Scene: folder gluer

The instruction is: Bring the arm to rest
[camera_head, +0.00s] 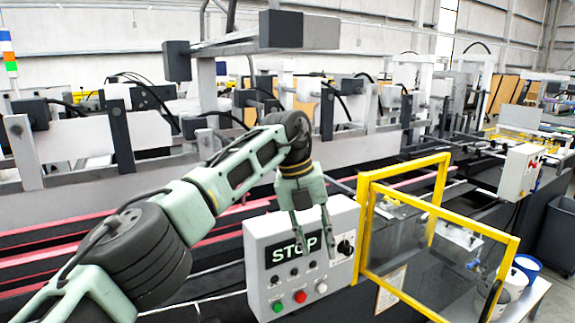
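My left arm comes in from the left, and its pale green wrist bends down over a grey control box. My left gripper (315,250) points downward in front of the box's upper face, with its two fingers apart and nothing between them. The control box (262,270) carries a black STOP display (280,253), partly covered by the fingers. Below it are a green button (278,307), a red button (300,297), a white button (321,288) and several small dark knobs. Whether the fingers touch the box cannot be told. My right gripper is not in view.
A yellow-framed clear guard (440,205) stands just right of the box. The long folder gluer machine (160,130) fills the background, with red rails (40,245) at left. A second control box (522,170), a blue-rimmed bucket (528,265) and a dark bin (560,240) are at right.

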